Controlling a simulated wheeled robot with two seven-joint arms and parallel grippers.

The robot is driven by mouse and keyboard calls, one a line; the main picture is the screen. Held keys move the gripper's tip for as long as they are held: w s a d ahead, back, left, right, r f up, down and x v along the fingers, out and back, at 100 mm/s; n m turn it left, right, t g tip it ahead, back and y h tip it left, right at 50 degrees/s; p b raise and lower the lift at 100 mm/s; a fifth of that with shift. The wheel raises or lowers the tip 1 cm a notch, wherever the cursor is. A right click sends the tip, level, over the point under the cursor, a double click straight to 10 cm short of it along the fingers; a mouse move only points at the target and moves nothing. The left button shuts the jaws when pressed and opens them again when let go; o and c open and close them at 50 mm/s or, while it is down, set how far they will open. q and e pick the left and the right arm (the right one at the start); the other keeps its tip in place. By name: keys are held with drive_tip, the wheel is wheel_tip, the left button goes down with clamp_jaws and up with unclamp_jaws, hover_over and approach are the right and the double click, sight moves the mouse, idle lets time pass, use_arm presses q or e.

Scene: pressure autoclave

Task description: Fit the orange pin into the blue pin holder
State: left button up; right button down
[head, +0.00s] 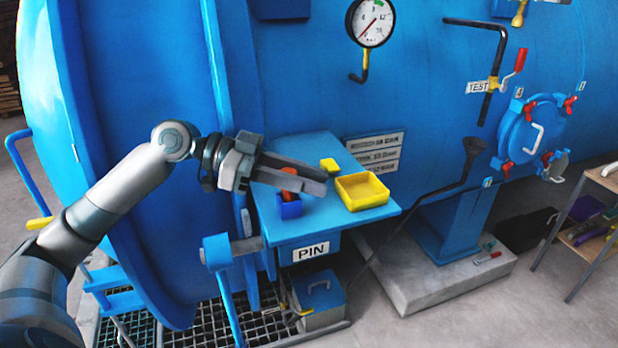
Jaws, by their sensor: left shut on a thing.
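My left gripper (305,178) reaches in from the left over the blue shelf. It is shut on the orange pin (287,195), which shows above and below the fingers. The pin is roughly upright, leaning a little. The small blue pin holder (290,210) stands on the shelf directly below the fingers. The pin's lower end is at the holder's opening; I cannot tell how deep it sits. The fingers hide the pin's middle and part of the holder's rim. My right gripper is not in view.
The blue shelf (330,228) carries a yellow tray (362,204) and a small yellow block (329,165) to the right. A sign reading PIN (311,252) hangs below its front edge. The large blue autoclave (440,90) stands behind, with a black lever (440,188) at right.

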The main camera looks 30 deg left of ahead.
use_arm(q)
drive_tip(key=shift+f+b, duration=0.4)
drive_tip(key=shift+f, duration=0.2)
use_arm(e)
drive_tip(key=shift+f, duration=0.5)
use_arm(q)
drive_tip(key=o, duration=1.2)
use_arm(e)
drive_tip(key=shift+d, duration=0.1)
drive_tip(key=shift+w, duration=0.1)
use_arm(q)
drive_tip(key=b+v, duration=0.3)
drive_tip(key=v, duration=0.3)
drive_tip(key=shift+s+a, duration=0.15)
drive_tip(key=shift+a, duration=0.25)
drive_tip(key=shift+s+a+r+b, duration=0.2)
drive_tip(key=shift+a+b, duration=0.05)
drive_tip(key=shift+b, duration=0.05)
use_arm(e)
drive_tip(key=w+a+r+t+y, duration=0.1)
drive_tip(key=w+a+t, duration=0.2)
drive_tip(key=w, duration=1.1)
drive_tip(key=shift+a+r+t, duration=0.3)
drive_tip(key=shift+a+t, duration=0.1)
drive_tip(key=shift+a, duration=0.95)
use_arm(q)
drive_tip(key=shift+r, duration=0.1)
